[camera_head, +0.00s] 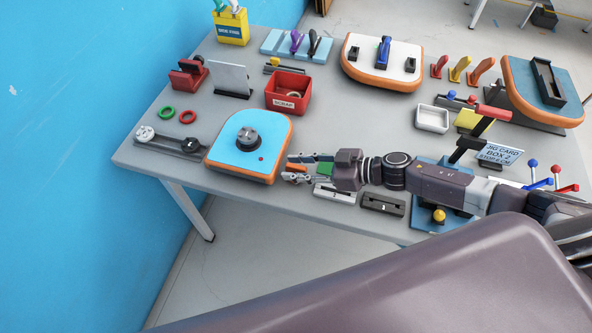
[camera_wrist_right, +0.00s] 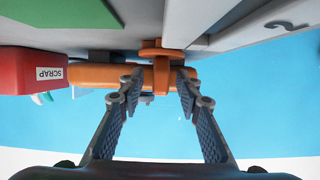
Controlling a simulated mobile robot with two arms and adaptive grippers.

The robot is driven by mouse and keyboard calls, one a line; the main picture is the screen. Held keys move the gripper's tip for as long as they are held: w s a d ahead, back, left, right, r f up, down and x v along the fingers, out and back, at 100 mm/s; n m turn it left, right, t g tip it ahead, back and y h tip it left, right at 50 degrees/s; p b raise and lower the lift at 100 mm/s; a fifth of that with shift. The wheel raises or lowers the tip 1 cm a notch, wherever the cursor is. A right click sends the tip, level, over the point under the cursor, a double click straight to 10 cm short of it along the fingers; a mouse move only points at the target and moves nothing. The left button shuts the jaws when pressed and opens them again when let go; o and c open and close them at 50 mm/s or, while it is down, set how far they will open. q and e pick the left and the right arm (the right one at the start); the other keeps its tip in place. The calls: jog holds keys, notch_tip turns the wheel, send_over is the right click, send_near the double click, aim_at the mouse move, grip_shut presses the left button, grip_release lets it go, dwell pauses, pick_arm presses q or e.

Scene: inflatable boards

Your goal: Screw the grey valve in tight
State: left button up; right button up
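The grey valve (camera_head: 248,137) is a dark round knob on the blue-topped, orange-edged board (camera_head: 221,151) at the table's left front. A red dot lies beside it. My right gripper (camera_head: 290,167) is just right of this board, apart from the valve, with its fingers pointing left. In the right wrist view the fingers (camera_wrist_right: 157,88) are apart. An orange piece (camera_wrist_right: 160,52) shows between and beyond them; I cannot tell whether they touch it. The valve cannot be made out in that view. My left gripper is not in view.
A red SCRAP box (camera_head: 288,94) stands behind the gripper, and it also shows in the right wrist view (camera_wrist_right: 30,95). A grey slide fixture (camera_head: 170,144) and green and red rings (camera_head: 187,117) lie left of the board. Slotted blocks (camera_head: 384,204) lie near the front edge.

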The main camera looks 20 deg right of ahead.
jog(key=c, duration=0.5)
grip_shut()
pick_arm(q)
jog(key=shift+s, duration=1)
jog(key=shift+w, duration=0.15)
pick_arm(e)
jog(key=shift+r, duration=0.1)
